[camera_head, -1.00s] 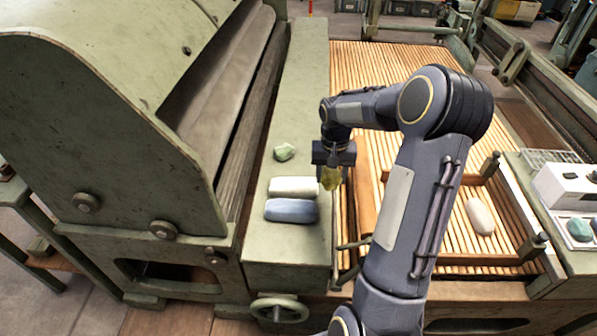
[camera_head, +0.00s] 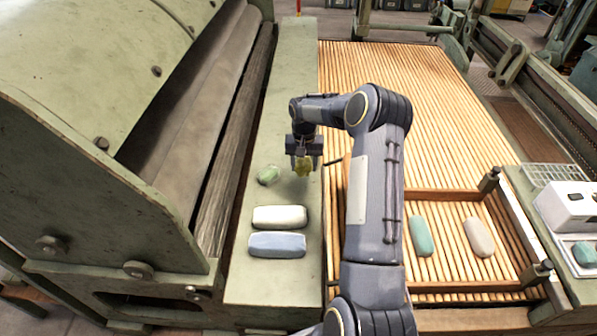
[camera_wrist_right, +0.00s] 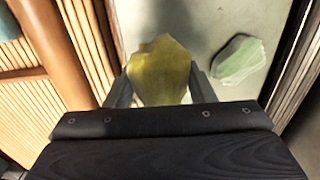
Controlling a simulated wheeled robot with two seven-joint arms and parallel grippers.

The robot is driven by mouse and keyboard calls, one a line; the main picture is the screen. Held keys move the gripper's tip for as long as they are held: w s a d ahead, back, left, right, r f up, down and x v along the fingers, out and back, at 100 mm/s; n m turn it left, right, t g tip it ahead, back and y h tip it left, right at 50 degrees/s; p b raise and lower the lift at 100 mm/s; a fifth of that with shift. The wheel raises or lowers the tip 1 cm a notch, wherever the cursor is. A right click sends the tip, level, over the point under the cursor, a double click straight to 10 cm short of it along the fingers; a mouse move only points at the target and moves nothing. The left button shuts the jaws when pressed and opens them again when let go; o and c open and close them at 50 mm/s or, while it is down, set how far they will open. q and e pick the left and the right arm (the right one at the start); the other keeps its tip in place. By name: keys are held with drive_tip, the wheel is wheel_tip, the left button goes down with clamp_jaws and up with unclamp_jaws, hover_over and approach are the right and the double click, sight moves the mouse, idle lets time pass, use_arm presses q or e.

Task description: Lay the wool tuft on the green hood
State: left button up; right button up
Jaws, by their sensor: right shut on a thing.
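My right gripper (camera_head: 304,160) is shut on a yellow wool tuft (camera_head: 303,168). In the right wrist view the tuft (camera_wrist_right: 160,72) shows between the two fingers. It hangs above the flat green ledge, to the right of a pale green lump (camera_head: 268,175) that lies there; the lump also shows in the right wrist view (camera_wrist_right: 238,60). The large curved green hood (camera_head: 75,75) of the machine stands at the left, apart from the gripper. Its upper part is cut off by the picture edge. My left gripper is not in view.
The flat green ledge (camera_head: 290,75) carries a white roll (camera_head: 279,217) and a blue roll (camera_head: 277,245); its far part is clear. A slatted wooden lattice (camera_head: 425,110) lies to the right, with a teal roll (camera_head: 421,236) and a beige roll (camera_head: 479,237) inside a frame.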

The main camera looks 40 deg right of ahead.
sight(299, 179)
drive_tip(key=w+f, duration=0.3)
drive_tip(key=f, duration=0.1)
drive_tip(key=shift+w+d, duration=0.1)
drive_tip(key=shift+d, duration=0.15)
wheel_tip(299, 179, down, 3)
drive_tip(key=shift+r, duration=0.1)
drive_tip(key=o, duration=0.5)
drive_tip(key=shift+f, duration=0.2)
drive_tip(key=o, duration=0.4)
drive_tip(key=shift+o, duration=0.2)
drive_tip(key=shift+r, duration=0.1)
